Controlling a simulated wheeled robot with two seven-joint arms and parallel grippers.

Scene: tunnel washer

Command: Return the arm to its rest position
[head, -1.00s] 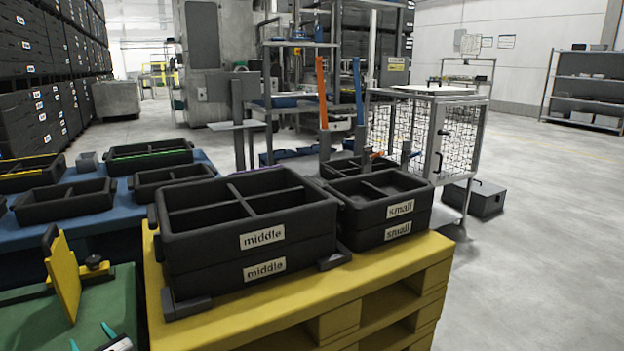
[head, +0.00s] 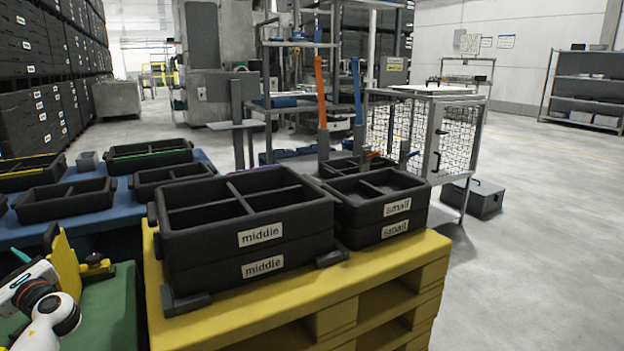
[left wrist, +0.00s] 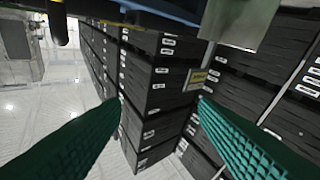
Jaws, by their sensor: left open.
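My left gripper (head: 22,262) and part of its white arm are at the lower left edge of the head view, beside the yellow upright plate (head: 66,265) and above the green surface (head: 112,310). In the left wrist view the two teal fingers of my left gripper (left wrist: 160,99) stand wide apart with nothing between them. Behind them are stacks of black crates (left wrist: 150,85) at a distance. My right gripper is not in view.
Black "middle" trays (head: 262,236) and "small" trays (head: 397,208) stand stacked on a yellow pallet (head: 300,315). Several black trays stand on a blue table (head: 90,228) behind. A mesh cage (head: 460,140) stands farther back.

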